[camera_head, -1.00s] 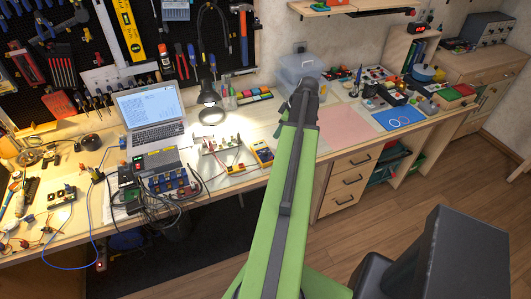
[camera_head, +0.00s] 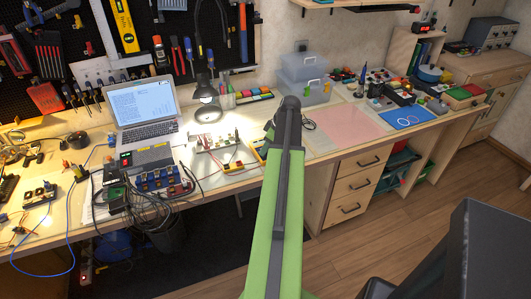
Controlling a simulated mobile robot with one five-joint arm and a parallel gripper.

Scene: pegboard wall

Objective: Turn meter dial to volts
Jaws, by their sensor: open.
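The yellow meter (camera_head: 257,150) lies on the workbench, right of the lit circuit board. My green arm covers most of it, so its dial and markings are hidden. My arm reaches up over the bench. A dark part of my gripper (camera_head: 269,130) shows at the left of the arm's far end, just above the meter in the picture. The fingertips are mostly hidden behind the arm, and I see nothing held. I cannot tell whether the gripper touches the meter.
A lit board with wires (camera_head: 215,145) and a lamp (camera_head: 206,103) stand left of the meter. A laptop (camera_head: 147,113) and a blue power unit (camera_head: 160,180) are further left. A pink mat (camera_head: 345,125) and clear boxes (camera_head: 304,75) lie to the right.

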